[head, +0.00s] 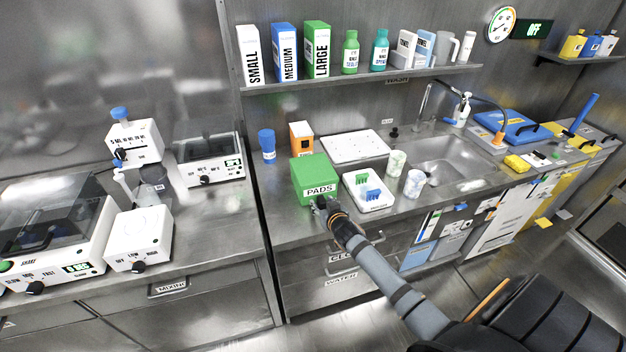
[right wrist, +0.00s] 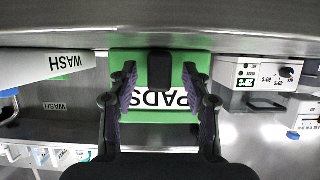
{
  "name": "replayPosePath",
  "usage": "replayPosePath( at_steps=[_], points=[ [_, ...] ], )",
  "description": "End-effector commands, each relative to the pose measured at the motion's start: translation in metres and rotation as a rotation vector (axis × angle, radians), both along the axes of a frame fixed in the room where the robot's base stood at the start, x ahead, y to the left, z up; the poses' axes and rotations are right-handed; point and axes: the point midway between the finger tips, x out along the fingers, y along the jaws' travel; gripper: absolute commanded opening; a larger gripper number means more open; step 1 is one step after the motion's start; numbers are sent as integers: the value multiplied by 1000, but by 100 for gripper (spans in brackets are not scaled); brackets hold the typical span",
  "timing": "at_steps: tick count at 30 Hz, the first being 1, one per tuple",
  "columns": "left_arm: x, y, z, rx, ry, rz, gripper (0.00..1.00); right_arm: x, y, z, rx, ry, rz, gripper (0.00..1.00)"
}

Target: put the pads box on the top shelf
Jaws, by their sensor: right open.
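The pads box (head: 316,174) is a green box with a white PADS label, standing on the counter left of the white tray. My right gripper (head: 321,207) is at its front, low by the label. In the right wrist view the picture is upside down; the pads box (right wrist: 190,62) lies straight ahead, and the open fingers of the right gripper (right wrist: 160,82) stand apart across its face. Whether they touch it I cannot tell. The wall shelf (head: 365,79) above the counter holds upright boxes and bottles. My left gripper is not in view.
A sink (head: 445,160) lies right.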

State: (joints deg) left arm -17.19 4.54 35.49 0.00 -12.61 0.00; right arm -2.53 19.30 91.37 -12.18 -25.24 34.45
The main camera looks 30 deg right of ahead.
Motion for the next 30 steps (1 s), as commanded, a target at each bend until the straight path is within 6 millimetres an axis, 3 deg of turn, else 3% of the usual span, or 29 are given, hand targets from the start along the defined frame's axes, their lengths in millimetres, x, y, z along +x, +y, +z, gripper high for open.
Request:
replayPosePath(
  at_steps=[5, 15, 30],
  points=[
    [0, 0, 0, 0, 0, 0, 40, 0, 0, 0, 0, 0, 0, 46],
    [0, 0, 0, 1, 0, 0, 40, 0, 0, 0, -1, 0, 0, 0],
    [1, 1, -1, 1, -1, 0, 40, 0, 0, 8, -3, -5, 2, 0]
  ],
)
